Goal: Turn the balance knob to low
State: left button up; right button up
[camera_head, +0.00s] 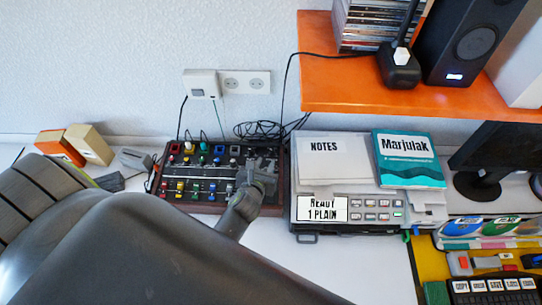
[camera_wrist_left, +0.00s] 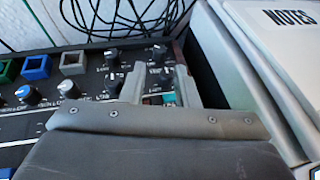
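A dark mixer panel (camera_head: 208,171) with coloured buttons, sliders and knobs lies on the white desk against the wall. My left gripper (camera_head: 258,186) is over the right part of this panel. In the left wrist view its two fingers (camera_wrist_left: 160,88) stand apart, with panel surface showing between them. A black knob with a pale top (camera_wrist_left: 157,50) shows just beyond the fingertips, and other small knobs lie to the left. Labels are too small and blurred to tell which knob is balance or how it is set. My right gripper is not in view.
A grey machine (camera_head: 352,227) with a NOTES pad (camera_head: 332,165) and a teal book (camera_head: 410,160) stands close on the panel's right. Black cables (camera_head: 262,128) lie behind. An orange shelf (camera_head: 390,97) with a speaker (camera_head: 473,43) overhangs at upper right.

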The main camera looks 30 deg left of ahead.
aim_at(271, 152)
pick_arm(q)
jog(key=b+x, duration=0.3)
jog(key=x, duration=0.3)
jog(key=shift+w+f+b, duration=0.25)
jog(key=shift+w+b, duration=0.05)
jog(key=shift+b, duration=0.05)
jog(key=shift+w+a+f, duration=0.1)
jog(key=shift+w+a, duration=0.05)
jog(key=shift+w, duration=0.35)
